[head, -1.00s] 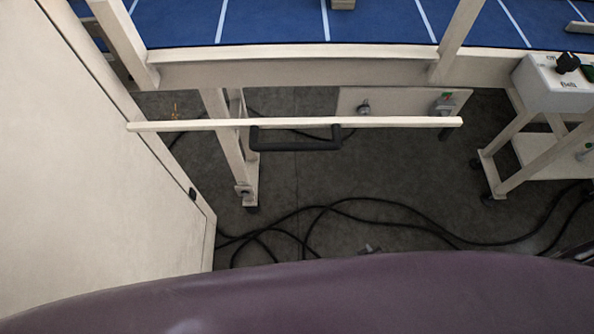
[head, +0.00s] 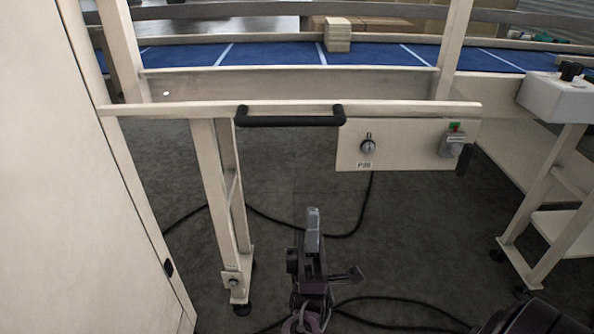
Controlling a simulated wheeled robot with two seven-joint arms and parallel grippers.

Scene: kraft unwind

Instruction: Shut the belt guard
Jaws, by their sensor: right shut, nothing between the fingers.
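The belt guard (head: 200,109) shows as a long pale bar in front of the belt frame, seen nearly edge-on. Its black handle (head: 290,121) is on the near side. I cannot tell how far the guard stands from the belt frame behind it. My right gripper (head: 312,222) is at the lower middle, below the handle in the picture and apart from it. Its fingers point up and away from me, together and empty. My left gripper is out of view.
A pale cabinet (head: 60,180) stands at the left, a control box (head: 555,98) at the right. Cables cross the floor.

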